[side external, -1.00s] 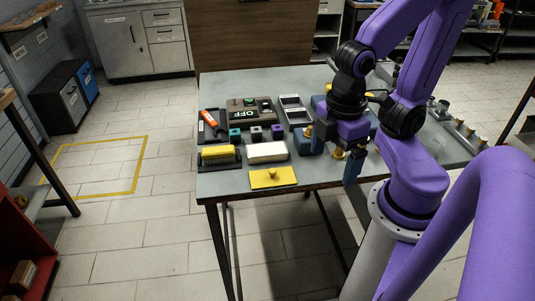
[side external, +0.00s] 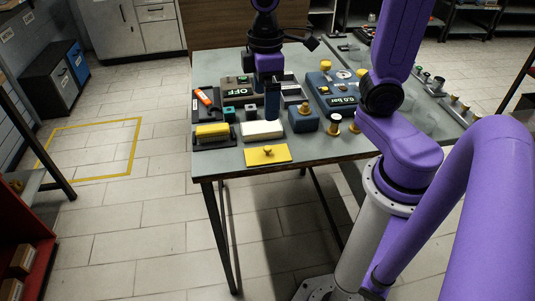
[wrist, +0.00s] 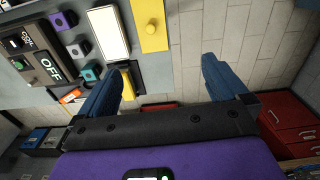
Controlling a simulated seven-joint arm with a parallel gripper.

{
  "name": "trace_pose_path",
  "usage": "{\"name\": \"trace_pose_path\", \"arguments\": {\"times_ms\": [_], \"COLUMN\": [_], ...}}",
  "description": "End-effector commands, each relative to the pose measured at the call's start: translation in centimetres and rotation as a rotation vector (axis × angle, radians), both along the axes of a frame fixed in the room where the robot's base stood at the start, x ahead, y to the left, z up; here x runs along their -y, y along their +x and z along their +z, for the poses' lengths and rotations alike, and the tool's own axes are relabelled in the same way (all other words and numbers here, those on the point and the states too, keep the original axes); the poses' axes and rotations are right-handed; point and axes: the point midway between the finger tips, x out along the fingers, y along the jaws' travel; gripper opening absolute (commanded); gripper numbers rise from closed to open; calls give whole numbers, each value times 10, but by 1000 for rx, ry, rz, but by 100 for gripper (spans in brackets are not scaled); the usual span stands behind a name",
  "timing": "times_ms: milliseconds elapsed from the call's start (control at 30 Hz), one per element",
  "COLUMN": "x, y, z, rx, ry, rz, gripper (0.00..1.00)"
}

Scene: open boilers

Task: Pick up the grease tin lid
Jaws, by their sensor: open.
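A flat yellow plate with a small round knob (side external: 267,155) lies on the table's front edge and looks like the lid. It also shows at the top of the wrist view (wrist: 153,22). My gripper (side external: 272,114) is open and empty, above the table behind the yellow plate; one finger hides the other in the side view. In the wrist view both blue fingers (wrist: 160,68) are spread apart, with the yellow plate beyond their tips.
A white block (side external: 262,130) lies just behind the yellow plate, with a yellow block (side external: 213,130) in a dark holder to its left. A panel marked OFF (side external: 238,88) and a blue gauge box (side external: 333,95) stand farther back. Free floor lies before the table.

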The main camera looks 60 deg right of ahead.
Motion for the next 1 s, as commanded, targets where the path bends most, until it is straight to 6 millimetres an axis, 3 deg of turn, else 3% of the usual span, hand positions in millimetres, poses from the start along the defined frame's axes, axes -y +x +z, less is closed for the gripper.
{"name": "trace_pose_path", "arguments": {"times_ms": [133,333,700,1000], "x": [6,9,9,9], "y": [16,21,19,20], "z": [3,-6,-73,-112], "rx": [-3,-7,-10,-6], "ry": [-1,-4,-6,-4], "rz": [-32,-40,-41,-40], "gripper": [100,100,100,100]}}
